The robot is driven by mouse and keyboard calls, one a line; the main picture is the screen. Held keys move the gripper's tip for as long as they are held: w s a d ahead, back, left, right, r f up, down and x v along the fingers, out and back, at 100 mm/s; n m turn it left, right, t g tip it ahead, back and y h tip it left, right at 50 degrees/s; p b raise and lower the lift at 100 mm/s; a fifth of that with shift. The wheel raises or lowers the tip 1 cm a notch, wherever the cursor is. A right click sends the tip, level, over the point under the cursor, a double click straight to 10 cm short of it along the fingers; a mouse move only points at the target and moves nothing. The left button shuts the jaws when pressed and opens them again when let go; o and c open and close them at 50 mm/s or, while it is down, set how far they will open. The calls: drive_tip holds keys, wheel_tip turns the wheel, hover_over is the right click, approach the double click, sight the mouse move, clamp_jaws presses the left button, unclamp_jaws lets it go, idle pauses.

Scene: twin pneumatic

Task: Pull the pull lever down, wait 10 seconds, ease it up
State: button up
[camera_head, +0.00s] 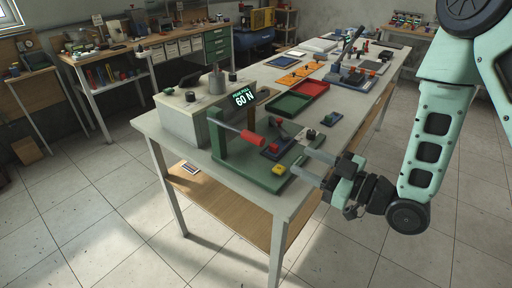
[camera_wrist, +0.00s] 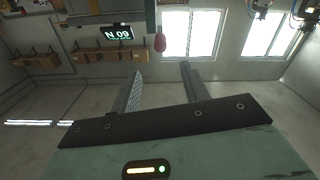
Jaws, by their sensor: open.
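The pull lever is a grey rod with a red handle (camera_head: 252,137), sticking out from a green stand (camera_head: 228,140) on the near end of the bench. In the wrist view the red handle (camera_wrist: 160,42) shows beyond the gap between my fingers. A dark display (camera_head: 243,98) above the lever reads 60 N; it appears upside down in the wrist view (camera_wrist: 117,32). My gripper (camera_head: 300,161) is open and empty, to the right of the handle and apart from it, near the bench edge.
A yellow block (camera_head: 279,169) sits on the green base near the gripper. A small dark box with a red knob (camera_head: 276,146) stands beside the handle. Red and green trays (camera_head: 307,88) lie farther back. The floor in front of the bench is clear.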

sight(258, 140)
drive_tip(key=p+x, duration=0.2)
drive_tip(key=x, duration=1.1)
drive_tip(key=shift+w+a+r, duration=0.1)
drive_tip(key=shift+w+a, duration=0.1)
drive_tip(key=shift+a, duration=0.15)
drive_tip(key=shift+w+a+p, duration=0.3)
drive_tip(key=shift+w+a, duration=0.1)
drive_tip(key=shift+a, duration=0.1)
clamp_jaws()
